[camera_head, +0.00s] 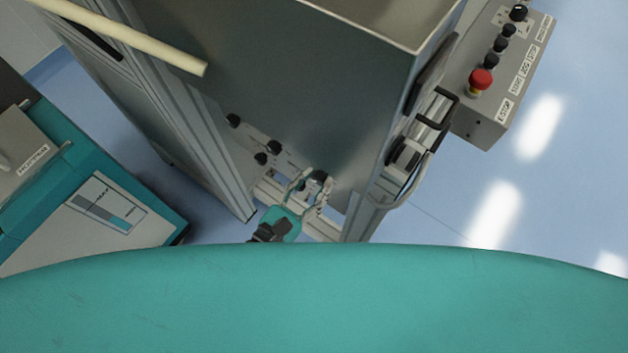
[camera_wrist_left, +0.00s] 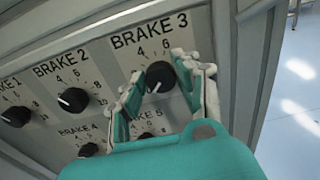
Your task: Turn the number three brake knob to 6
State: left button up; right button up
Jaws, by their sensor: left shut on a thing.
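The number three brake knob (camera_wrist_left: 160,77) is a black round knob under the label BRAKE 3 in the left wrist view. Its white pointer line shows at its lower left, and the 4 and 6 are printed above it. My left gripper (camera_wrist_left: 160,90) has its two fingers on either side of this knob and is shut on it. In the head view my left gripper (camera_head: 312,184) is at the dark knob (camera_head: 320,178) low on the machine. The right gripper is not in view.
The BRAKE 2 knob (camera_wrist_left: 73,99) is to the left, with another knob (camera_wrist_left: 16,117) beyond it. The BRAKE 4 knob (camera_wrist_left: 89,150) is below. A control box (camera_head: 490,90) with a red emergency stop button (camera_head: 481,79) stands at the right. A teal machine (camera_head: 95,190) is at the left.

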pick_arm(q)
jog(key=shift+c, duration=1)
grip_shut()
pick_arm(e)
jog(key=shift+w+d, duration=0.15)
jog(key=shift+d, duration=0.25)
pick_arm(q)
jog(key=shift+m, duration=0.3)
